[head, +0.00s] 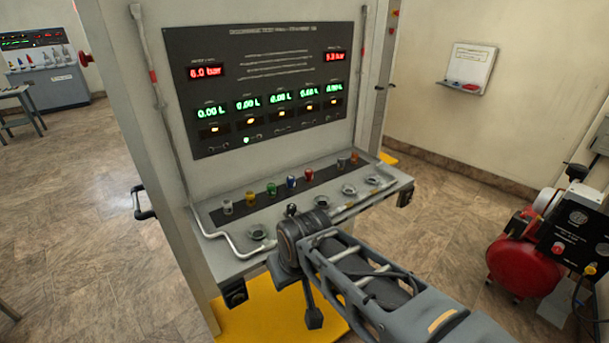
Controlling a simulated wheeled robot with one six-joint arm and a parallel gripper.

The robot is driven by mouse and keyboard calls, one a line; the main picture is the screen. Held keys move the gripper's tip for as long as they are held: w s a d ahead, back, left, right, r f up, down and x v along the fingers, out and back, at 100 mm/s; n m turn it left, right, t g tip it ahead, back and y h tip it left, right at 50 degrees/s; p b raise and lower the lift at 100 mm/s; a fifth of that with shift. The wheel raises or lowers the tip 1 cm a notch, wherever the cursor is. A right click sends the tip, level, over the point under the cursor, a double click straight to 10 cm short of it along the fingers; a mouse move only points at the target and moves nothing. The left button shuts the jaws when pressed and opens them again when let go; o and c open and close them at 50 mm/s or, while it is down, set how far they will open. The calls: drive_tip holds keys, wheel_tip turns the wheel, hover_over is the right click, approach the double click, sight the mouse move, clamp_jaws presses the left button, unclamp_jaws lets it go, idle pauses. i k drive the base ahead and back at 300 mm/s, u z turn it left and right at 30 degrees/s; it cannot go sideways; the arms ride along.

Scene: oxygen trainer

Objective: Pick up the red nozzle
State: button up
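The red nozzle (309,174) is a small upright piece in the row of coloured nozzles on the dark strip of the test panel's shelf. It stands just right of the blue nozzle (291,182). My gripper (291,210) is at the end of my arm, in front of the shelf, below and left of the red nozzle in the picture. It appears apart from the nozzle. My wrist hides most of the gripper, so its fingers cannot be made out.
Green (271,189), yellow (250,198) and other nozzles stand close by. Round sockets (322,201) and a pale pipe (232,242) lie along the shelf front. The upright panel (270,85) rises behind. A red compressor tank (524,266) stands right. Open floor lies left.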

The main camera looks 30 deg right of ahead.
sight(308, 173)
drive_tip(key=u, duration=0.1)
drive_tip(key=k, duration=1.05)
drive_tip(key=z, duration=0.9)
drive_tip(key=i, duration=0.8)
drive_tip(key=u, duration=0.7)
drive_tip(key=i, duration=0.55)
drive_tip(key=u, duration=0.6)
